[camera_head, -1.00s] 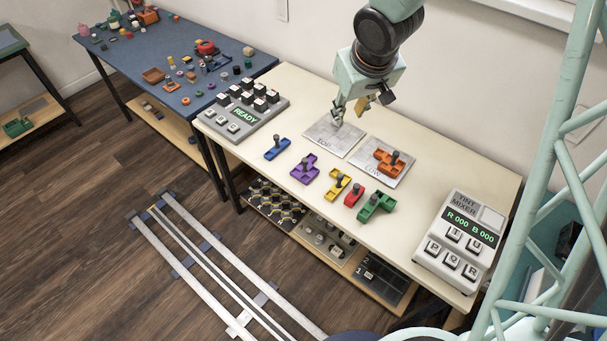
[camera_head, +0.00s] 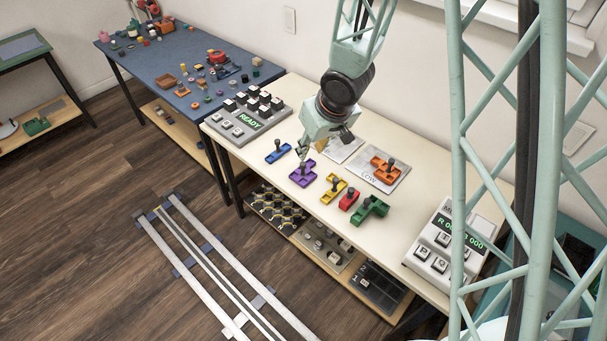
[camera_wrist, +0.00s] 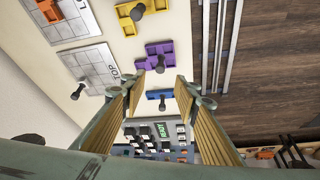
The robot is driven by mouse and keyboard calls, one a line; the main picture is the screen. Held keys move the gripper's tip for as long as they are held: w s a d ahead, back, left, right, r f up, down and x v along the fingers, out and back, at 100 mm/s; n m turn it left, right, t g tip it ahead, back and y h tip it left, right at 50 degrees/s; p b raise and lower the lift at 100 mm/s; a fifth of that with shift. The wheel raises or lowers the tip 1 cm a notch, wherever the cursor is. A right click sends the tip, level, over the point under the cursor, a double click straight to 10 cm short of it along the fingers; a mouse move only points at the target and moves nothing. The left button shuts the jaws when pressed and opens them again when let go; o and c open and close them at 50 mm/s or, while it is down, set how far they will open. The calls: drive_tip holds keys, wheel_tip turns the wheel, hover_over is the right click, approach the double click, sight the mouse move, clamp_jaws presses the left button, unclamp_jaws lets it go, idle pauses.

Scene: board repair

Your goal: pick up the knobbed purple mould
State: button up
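The knobbed purple mould (camera_head: 302,176) lies on the cream table, near its front edge, between the blue and yellow moulds. Its dark knob stands up from it. In the wrist view the purple mould (camera_wrist: 156,50) shows just beyond the fingertips, with its knob near the gap between them.
A blue mould (camera_head: 278,152) lies to the left; yellow (camera_head: 331,191), red (camera_head: 349,200) and green (camera_head: 370,211) moulds lie to the right. An orange mould (camera_head: 384,168) sits on a grey plate behind. A keyed box reading READY (camera_head: 250,121) stands at the left.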

sight(303, 164)
drive_tip(key=shift+f, duration=0.1)
drive_tip(key=shift+b+x, duration=2.5)
drive_tip(key=shift+x, duration=1.7)
drive_tip(key=shift+f, duration=0.1)
drive_tip(key=shift+b+x, duration=1.6)
drive_tip(key=shift+x, duration=0.9)
drive_tip(key=shift+a, duration=0.1)
clamp_jaws()
